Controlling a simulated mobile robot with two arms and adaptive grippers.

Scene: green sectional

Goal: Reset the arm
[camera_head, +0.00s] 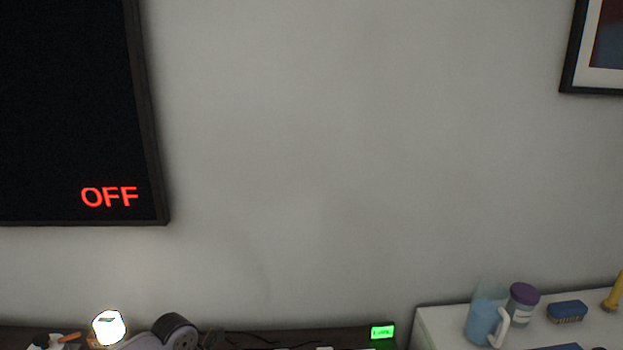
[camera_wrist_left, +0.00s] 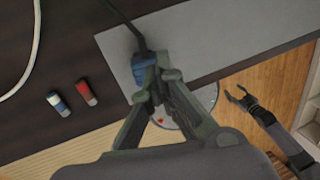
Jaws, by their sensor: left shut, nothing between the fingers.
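My left gripper (camera_wrist_left: 155,70) shows in the left wrist view with its fingers together and nothing held between them. Its tips are over a grey strip (camera_wrist_left: 220,40) beside a dark surface. A small blue thing (camera_wrist_left: 142,68) shows close by the fingertips; I cannot tell whether they touch it. What looks like my right gripper (camera_wrist_left: 239,94) is farther off at the right of that view, its fingers apart and empty. Neither gripper is in the head view.
A dark shelf along the wall carries a glowing lamp (camera_head: 108,327) and a green-lit clock (camera_head: 382,331). A white cabinet (camera_head: 440,318) holds a blue pitcher (camera_head: 482,318), a purple-lidded jar (camera_head: 522,303) and a blue brush (camera_head: 567,311). A red-capped cylinder (camera_wrist_left: 85,92) lies on the dark surface.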

